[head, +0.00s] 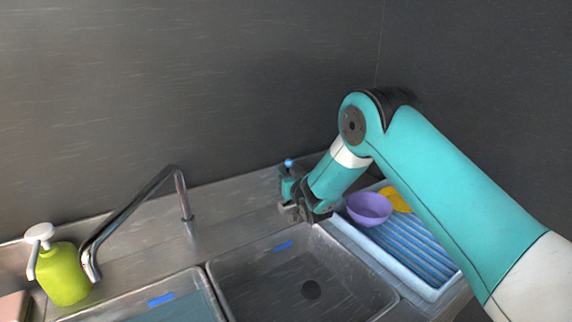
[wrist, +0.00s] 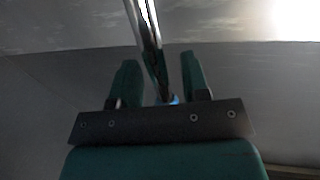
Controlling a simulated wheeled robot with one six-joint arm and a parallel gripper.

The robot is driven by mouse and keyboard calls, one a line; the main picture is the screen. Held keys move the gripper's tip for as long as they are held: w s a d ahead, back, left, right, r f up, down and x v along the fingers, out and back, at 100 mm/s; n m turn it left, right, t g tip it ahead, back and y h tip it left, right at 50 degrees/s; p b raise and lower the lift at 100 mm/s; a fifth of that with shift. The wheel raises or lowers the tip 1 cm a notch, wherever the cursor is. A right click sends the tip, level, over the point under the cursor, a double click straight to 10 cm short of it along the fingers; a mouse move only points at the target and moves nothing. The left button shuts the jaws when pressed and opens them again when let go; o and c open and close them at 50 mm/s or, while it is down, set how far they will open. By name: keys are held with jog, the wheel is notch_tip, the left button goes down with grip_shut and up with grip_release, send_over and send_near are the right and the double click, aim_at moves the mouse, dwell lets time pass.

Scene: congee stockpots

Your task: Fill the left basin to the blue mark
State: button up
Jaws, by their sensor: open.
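The left basin (head: 205,288) is a steel sink at the bottom, cut by the frame edge. A blue mark (head: 160,299) is on its wall, and bluish water (head: 188,311) shows below the mark. The bent steel spout (head: 138,205) reaches left, its end beside the soap bottle; I see no stream. My gripper (head: 288,184) is open at the counter behind the right basin, by a small blue-tipped part (head: 289,162), perhaps the tap handle. In the wrist view my fingers (wrist: 160,65) stand apart with a shiny metal bar (wrist: 150,28) and a blue spot (wrist: 174,99) between them.
The right basin (head: 250,290) looks empty, with a dark drain (head: 311,289) and its own blue mark (head: 284,246). A blue ribbed rack (head: 412,250) holds a purple bowl (head: 368,208) and a yellow item (head: 396,199). A green soap bottle (head: 65,275) stands left.

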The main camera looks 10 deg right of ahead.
jog(key=shift+w+a, duration=0.1)
jog(key=shift+w, duration=0.7)
grip_shut()
jog(key=shift+a+f, duration=0.1)
jog(key=shift+f, duration=0.05)
